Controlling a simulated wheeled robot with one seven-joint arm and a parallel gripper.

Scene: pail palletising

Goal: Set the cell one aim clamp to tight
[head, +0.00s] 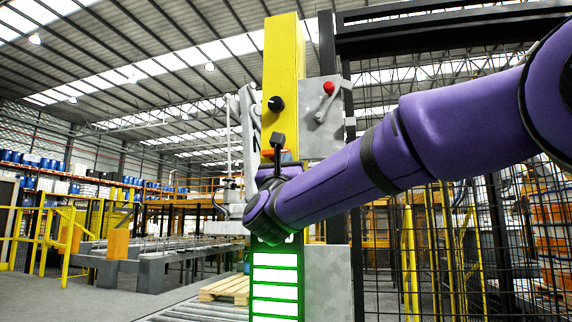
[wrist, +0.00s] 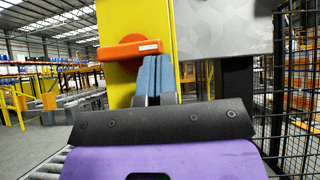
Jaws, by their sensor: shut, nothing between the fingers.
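An orange lever (wrist: 128,50) with a pale label strip lies about level across the yellow post (wrist: 138,20) in the wrist view; it looks like the aim clamp, but I cannot read its label. In the head view only a small part of the orange lever (head: 284,152) shows on the yellow post (head: 283,60), above my purple arm. My gripper (wrist: 156,62) is shut and empty, its blue-grey fingertips just below the lever's right end. I cannot tell whether they touch it.
A black knob (head: 276,104) sits higher on the post. Black mesh fencing (head: 440,250) is on the right. A wooden pallet (head: 226,288) lies on rollers below.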

